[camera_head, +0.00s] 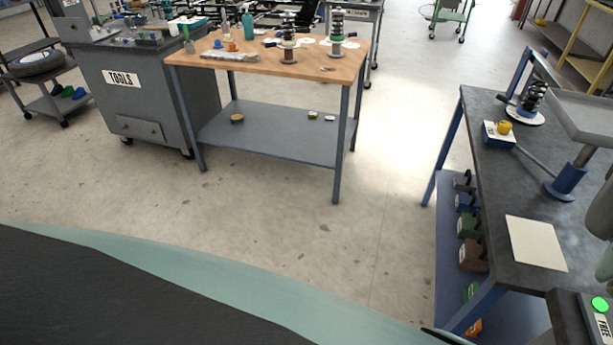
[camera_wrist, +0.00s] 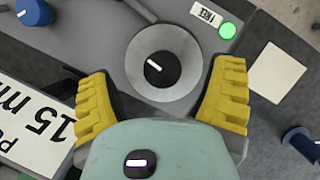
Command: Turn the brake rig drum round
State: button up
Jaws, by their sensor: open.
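The brake rig (camera_head: 577,308) shows only in part at the lower right corner of the head view, with a lit green lamp (camera_head: 600,304) and a FREE label. In the wrist view I see a round grey drum (camera_wrist: 143,75) with a dark hub and a white line on it. My gripper (camera_wrist: 162,88) is open, with one yellow finger to the left of the drum and one to the right. Both fingers look apart from the drum; their height relative to it is hard to tell. My gripper is not clearly visible in the head view.
A white sign reading 15 mm (camera_wrist: 30,130) and a blue knob (camera_wrist: 35,11) lie left of the drum in the wrist view. A pale square plate (camera_head: 536,243) lies on the dark bench (camera_head: 490,185). A wooden-topped table (camera_head: 270,65) stands across open floor.

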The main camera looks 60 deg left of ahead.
jog(key=r, duration=0.3)
jog(key=shift+w+r, duration=0.2)
jog(key=shift+r, duration=0.1)
jog(key=shift+s+r, duration=0.15)
jog(key=shift+r, duration=0.55)
